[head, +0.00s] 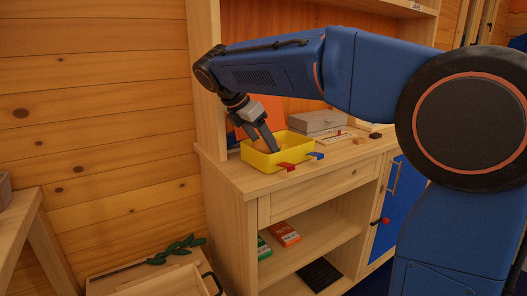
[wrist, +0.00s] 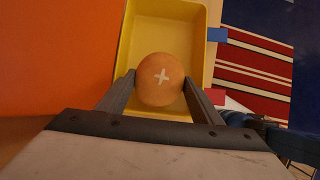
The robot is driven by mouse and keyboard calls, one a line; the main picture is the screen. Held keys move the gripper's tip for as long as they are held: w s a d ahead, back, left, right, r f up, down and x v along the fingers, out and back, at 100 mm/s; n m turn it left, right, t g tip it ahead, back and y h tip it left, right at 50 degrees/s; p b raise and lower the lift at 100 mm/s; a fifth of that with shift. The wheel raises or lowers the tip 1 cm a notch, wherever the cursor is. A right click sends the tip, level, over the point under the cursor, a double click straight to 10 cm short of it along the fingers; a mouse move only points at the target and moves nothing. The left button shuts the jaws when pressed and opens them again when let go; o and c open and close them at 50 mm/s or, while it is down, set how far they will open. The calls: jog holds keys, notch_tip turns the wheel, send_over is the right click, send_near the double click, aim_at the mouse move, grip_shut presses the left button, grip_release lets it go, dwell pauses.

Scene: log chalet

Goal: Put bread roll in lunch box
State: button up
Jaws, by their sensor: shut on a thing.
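The yellow lunch box (head: 280,161) stands open on the wooden cabinet top in the head view. My gripper (head: 263,140) points down at the box, its fingertips at or inside the rim. In the wrist view the yellow box (wrist: 212,32) lies around and beneath the roll. Whether the roll touches the box floor I cannot tell. In the head view the roll is mostly hidden by the fingers and box.
Red (head: 287,166) and blue (head: 316,155) tabs show at the box's front. A grey case (head: 318,121) and a pale board (head: 336,139) stand behind it to the right. An orange panel (wrist: 60,50) is close on the left. The cabinet's front edge is near.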

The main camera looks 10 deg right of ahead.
jog(key=shift+f, duration=1.35)
jog(key=shift+f, duration=0.15)
jog(key=o, duration=0.8)
jog(key=v, duration=1.2)
jog(key=shift+a, duration=0.1)
